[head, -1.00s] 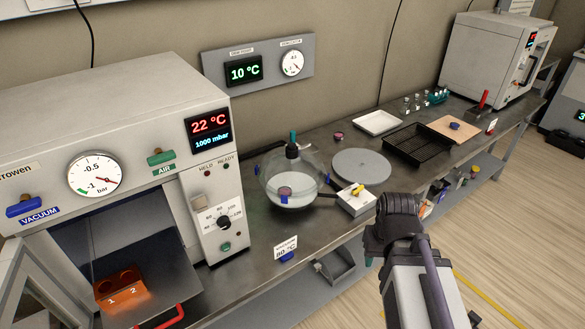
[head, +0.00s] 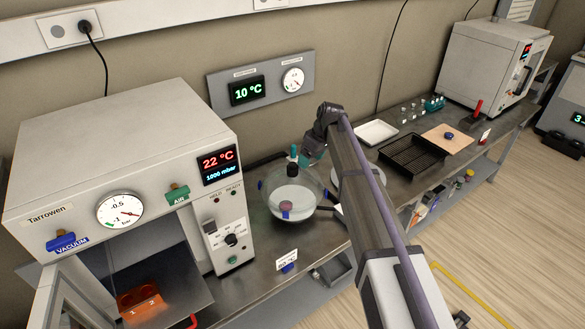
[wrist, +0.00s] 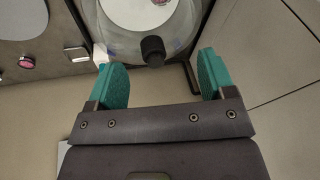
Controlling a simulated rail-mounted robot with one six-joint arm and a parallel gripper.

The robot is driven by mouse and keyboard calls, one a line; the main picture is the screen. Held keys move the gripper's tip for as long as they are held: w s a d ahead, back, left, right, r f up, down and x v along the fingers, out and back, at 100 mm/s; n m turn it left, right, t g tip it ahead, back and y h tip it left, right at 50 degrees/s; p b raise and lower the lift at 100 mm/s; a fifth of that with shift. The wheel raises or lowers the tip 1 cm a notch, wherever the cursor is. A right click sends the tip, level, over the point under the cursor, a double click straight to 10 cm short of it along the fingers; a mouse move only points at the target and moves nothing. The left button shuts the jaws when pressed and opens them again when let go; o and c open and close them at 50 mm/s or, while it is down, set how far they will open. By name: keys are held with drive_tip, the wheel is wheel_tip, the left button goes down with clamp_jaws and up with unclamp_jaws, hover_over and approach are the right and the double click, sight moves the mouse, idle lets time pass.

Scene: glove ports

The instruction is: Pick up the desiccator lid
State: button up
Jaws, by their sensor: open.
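The desiccator is a round clear glass vessel on the bench, and its domed glass lid (head: 308,184) has a black knob (head: 292,169) on top. A small teal piece stands above the knob. A white plate and a pinkish item show through the glass. My gripper (head: 313,154) is open and empty, just above and to the right of the knob in the head view. In the wrist view the two teal fingers (wrist: 160,72) are spread wide, and the black knob (wrist: 153,50) lies between them near the tips. I see no contact with the lid (wrist: 124,44).
The oven (head: 120,150) stands close on the left with its door open. A grey disc (head: 372,174) lies right of the desiccator, partly behind my arm. A white tray (head: 376,132) and a black rack (head: 412,155) are farther right. The wall panel (head: 262,82) is behind.

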sight(294, 164)
drive_tip(key=w+a+n, duration=0.2)
drive_tip(key=w+n, duration=0.1)
drive_tip(key=w, duration=0.3)
drive_tip(key=f+n+b, duration=0.1)
drive_tip(key=b, duration=0.1)
drive_tip(key=a+f+n+b, duration=0.1)
drive_tip(key=f+b, duration=0.1)
drive_tip(key=s+a+f+n+y+b, duration=0.1)
drive_tip(key=f+b, duration=0.1)
drive_tip(key=shift+a, duration=0.35)
drive_tip(key=b+x, duration=0.4)
drive_tip(key=shift+w+f+b, duration=0.15)
drive_tip(key=shift+f+b, duration=0.15)
drive_tip(key=shift+b, duration=0.1)
drive_tip(key=shift+a+f, duration=0.25)
drive_tip(key=shift+f, duration=0.05)
drive_tip(key=shift+r, duration=0.25)
drive_tip(key=shift+c, duration=0.4)
clamp_jaws()
